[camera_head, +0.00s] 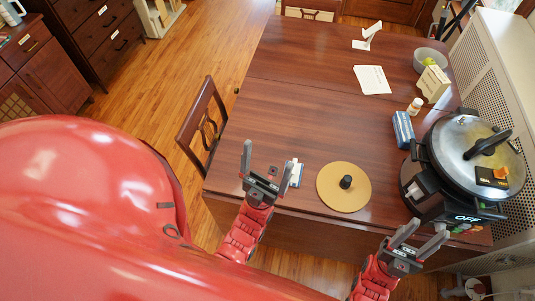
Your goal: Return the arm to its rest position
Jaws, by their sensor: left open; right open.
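My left gripper (266,163) is open and empty, over the near left edge of the wooden table (300,110). Its fingers point away from me, with a small blue and white item (295,174) just right of them. My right gripper (420,234) is open and empty, lower right, near the table's front edge. It is just below and left of the large silver and black cooker (462,150). Both red forearms come up from the bottom of the view.
A round tan disc with a black knob (343,187) lies between the grippers. A blue box (403,130), a white bottle (415,106), papers (372,80) and a grey bowl (430,58) stand farther back. A wooden chair (203,125) is at the left. The table's middle is clear.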

